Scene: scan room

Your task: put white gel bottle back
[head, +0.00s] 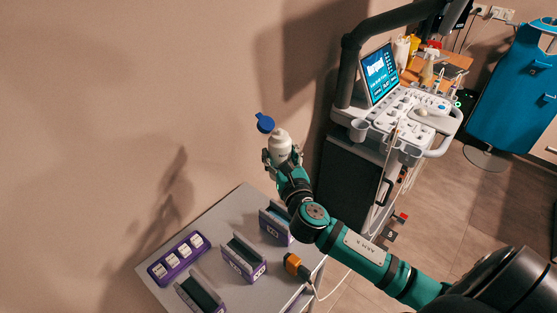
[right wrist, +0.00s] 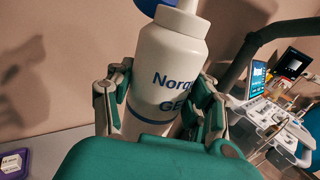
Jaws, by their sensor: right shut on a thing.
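The white gel bottle (head: 280,142) is upright in my right gripper (head: 282,160), with its blue flip cap (head: 265,123) hanging open to the left. In the right wrist view the bottle (right wrist: 172,62) sits between the two fingers of the right gripper (right wrist: 160,100), which press on its sides. Blue lettering shows on its front, and the cap is cut off at the top edge. The gripper holds it above the far end of the grey table (head: 228,215). My left gripper is out of view.
The ultrasound machine (head: 415,112) stands right of the bottle, with a round holder (head: 358,130) at its near left corner. Purple-labelled holders (head: 243,258), a purple tray (head: 178,258) and an orange-ended device (head: 293,264) are on the table. A wooden-topped surface (head: 450,63) with bottles stands behind.

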